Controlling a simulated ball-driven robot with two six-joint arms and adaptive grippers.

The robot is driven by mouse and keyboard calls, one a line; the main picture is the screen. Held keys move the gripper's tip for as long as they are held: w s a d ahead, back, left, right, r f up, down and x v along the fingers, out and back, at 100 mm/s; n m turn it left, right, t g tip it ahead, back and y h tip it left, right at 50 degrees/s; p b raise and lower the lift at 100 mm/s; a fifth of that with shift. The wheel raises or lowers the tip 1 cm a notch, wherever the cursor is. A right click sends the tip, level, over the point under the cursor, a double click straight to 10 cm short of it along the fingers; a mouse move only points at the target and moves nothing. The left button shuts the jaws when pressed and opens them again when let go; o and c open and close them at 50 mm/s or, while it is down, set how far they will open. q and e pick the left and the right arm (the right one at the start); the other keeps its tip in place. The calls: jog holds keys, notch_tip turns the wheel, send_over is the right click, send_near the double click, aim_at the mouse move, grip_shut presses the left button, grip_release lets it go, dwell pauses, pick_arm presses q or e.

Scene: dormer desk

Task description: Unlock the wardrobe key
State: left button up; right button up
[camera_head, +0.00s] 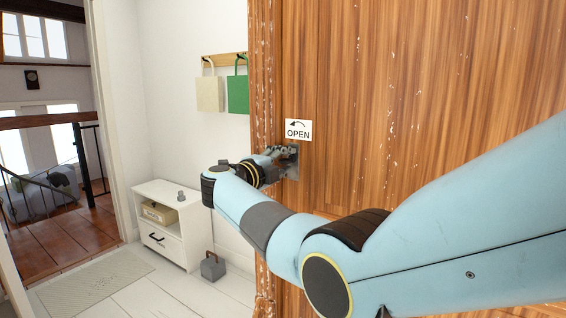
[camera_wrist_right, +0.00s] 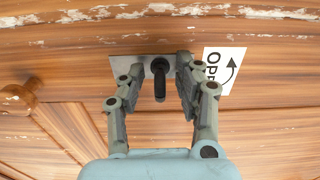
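The wooden wardrobe door (camera_head: 430,90) fills the right of the head view. A metal lock plate (camera_wrist_right: 130,68) sits on it in the right wrist view, with a dark key (camera_wrist_right: 160,84) standing out of its middle. My right gripper (camera_wrist_right: 160,75) is open, with one finger on each side of the key and a visible gap on both sides. In the head view my right gripper (camera_head: 279,153) is at the lock plate (camera_head: 293,165), and the key cannot be made out there. My left gripper is not in view.
A white sign (camera_head: 298,130) reading OPEN with a curved arrow is just above the lock. A white cabinet (camera_head: 168,222) and two hanging bags (camera_head: 238,94) are left of the wardrobe.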

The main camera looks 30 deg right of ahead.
aim_at(279, 163)
jog(key=v, duration=0.7)
jog(key=shift+s+a, duration=0.1)
jog(key=shift+a, duration=0.15)
jog(key=s+f+n+t+y, duration=0.25)
jog(key=s+f+n, duration=0.55)
jog(key=f, duration=0.6)
jog(key=s+f+n+t+y, duration=0.2)
jog(key=s+f+n+y, duration=0.3)
jog(key=s+f, duration=0.6)
jog(key=s+f+n+t+y, duration=0.2)
jog(key=s+f+n, duration=0.55)
jog(key=f, duration=0.85)
jog(key=s+a+f+n+g+y, duration=0.1)
jog(key=s+f, duration=0.5)
jog(key=s, duration=0.6)
jog(key=s+a+f+n+g+y, duration=0.1)
jog(key=s+f+n+g+y, duration=0.2)
jog(key=s, duration=0.9)
jog(key=s+a+f+n+g+y, duration=0.1)
jog(key=s+f+n+g+y, duration=0.1)
jog(key=s+f+n+g, duration=0.5)
jog(key=s+f+g, duration=0.1)
jog(key=s+f, duration=0.1)
jog(key=s, duration=0.3)
jog(key=shift+a+f+g, duration=0.35)
jog(key=shift+f, duration=0.05)
